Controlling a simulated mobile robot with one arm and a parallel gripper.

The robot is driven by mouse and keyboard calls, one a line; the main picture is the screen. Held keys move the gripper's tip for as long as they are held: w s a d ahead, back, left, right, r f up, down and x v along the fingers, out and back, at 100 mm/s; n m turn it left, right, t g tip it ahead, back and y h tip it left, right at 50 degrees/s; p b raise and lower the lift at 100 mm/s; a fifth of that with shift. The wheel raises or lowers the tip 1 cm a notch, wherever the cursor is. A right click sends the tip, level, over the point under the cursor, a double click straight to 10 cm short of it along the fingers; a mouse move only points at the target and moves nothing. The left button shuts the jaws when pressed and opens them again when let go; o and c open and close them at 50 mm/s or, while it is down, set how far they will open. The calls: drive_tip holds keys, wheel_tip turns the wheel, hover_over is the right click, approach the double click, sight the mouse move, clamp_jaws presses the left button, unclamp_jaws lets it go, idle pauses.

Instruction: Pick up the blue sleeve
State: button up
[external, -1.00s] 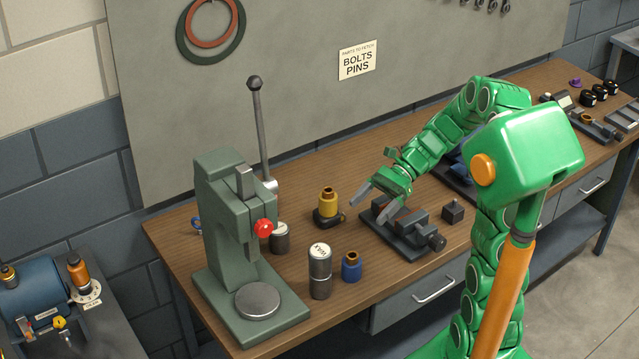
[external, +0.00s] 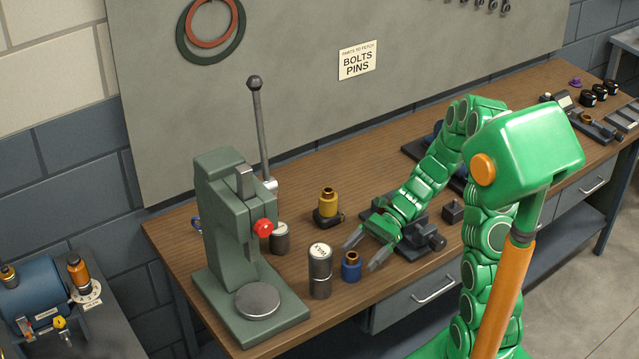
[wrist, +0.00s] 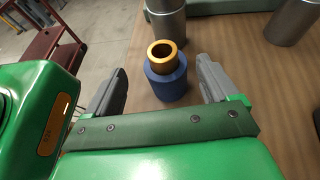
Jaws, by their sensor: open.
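The blue sleeve (external: 351,268) stands upright on the wooden bench near its front edge, with a brass-coloured ring at its top. In the wrist view the blue sleeve (wrist: 167,82) is ahead of my gripper (wrist: 164,80), between the lines of its two grey fingers, with gaps on both sides. In the external view my gripper (external: 364,251) is open and empty, with its fingers just right of and above the sleeve. I cannot tell exactly how high the fingers are over the bench.
A grey labelled cylinder (external: 320,271) stands close left of the sleeve. A green arbor press (external: 235,240) is further left. A yellow sleeve on a dark base (external: 328,207) stands behind. A dark vise (external: 427,238) lies under my arm. The bench's front edge is near.

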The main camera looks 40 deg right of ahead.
sight(347, 266)
drive_tip(key=shift+w+x, duration=0.15)
drive_tip(key=shift+x, duration=1.25)
drive_tip(key=shift+w+x, duration=0.2)
drive_tip(key=shift+x, duration=1.2)
clamp_jaws()
